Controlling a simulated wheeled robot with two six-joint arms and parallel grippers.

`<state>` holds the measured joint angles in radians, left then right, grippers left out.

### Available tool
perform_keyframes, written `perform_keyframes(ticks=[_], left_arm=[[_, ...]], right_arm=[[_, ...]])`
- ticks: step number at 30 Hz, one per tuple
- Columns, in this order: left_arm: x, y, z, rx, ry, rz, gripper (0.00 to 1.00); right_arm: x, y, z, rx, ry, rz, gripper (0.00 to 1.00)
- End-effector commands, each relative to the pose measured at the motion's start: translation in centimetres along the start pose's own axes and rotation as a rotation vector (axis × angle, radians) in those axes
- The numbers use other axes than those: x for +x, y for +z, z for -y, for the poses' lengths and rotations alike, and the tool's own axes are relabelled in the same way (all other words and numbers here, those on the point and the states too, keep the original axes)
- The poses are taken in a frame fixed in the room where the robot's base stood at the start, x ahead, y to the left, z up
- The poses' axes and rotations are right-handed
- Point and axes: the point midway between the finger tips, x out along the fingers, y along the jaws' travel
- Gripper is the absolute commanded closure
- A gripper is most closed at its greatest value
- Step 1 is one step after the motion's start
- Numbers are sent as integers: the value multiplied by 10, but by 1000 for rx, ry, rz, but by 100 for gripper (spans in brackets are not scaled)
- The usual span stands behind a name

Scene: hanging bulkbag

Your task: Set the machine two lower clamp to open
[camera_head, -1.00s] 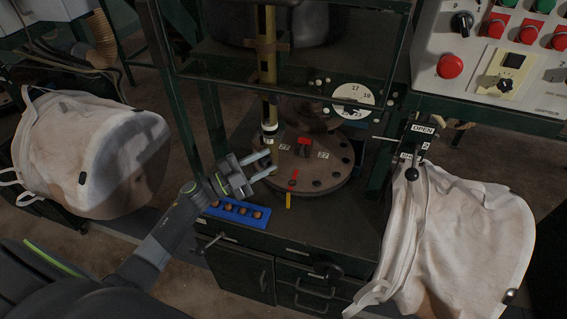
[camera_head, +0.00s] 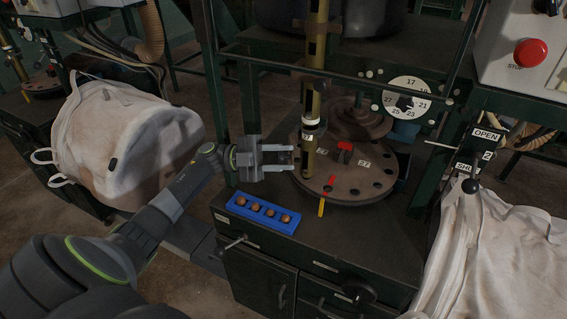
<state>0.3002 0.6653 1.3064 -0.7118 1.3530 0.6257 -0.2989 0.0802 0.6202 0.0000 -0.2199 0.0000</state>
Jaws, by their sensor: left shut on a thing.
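A lever with a black ball knob (camera_head: 470,186) is at the right, on a dark green post. Its upper label reads OPEN (camera_head: 486,134), with a "2" plate (camera_head: 487,155) lower down. The knob is low, beside the partly hidden lower label starting "SH" (camera_head: 463,167). My left gripper (camera_head: 288,158) is far to the left of this lever. Its fingers are shut on a small dark brown piece just left of the brass tube (camera_head: 313,85); whether the piece joins the tube I cannot tell. My right gripper is not in view.
A round plate with holes (camera_head: 345,180) lies under the tube. A blue tray with several brown balls (camera_head: 256,212) is on the dark bench. A numbered dial (camera_head: 407,98) is behind. A red stop button (camera_head: 529,53) is at upper right.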

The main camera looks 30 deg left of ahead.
Motion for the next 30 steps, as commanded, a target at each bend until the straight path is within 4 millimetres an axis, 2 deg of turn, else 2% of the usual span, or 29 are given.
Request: perform_keyframes(ticks=[12,13,17,25,30], left_arm=[[1,0,6,1,-6,-4,100],[1,0,6,1,-6,-3,67],[0,0,5,0,-5,-3,52],[0,-1,3,0,-1,-4,52],[4,-10,17,4,2,-4,52]], right_arm=[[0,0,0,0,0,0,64],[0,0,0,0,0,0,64],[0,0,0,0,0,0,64],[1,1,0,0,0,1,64],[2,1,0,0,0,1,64]])
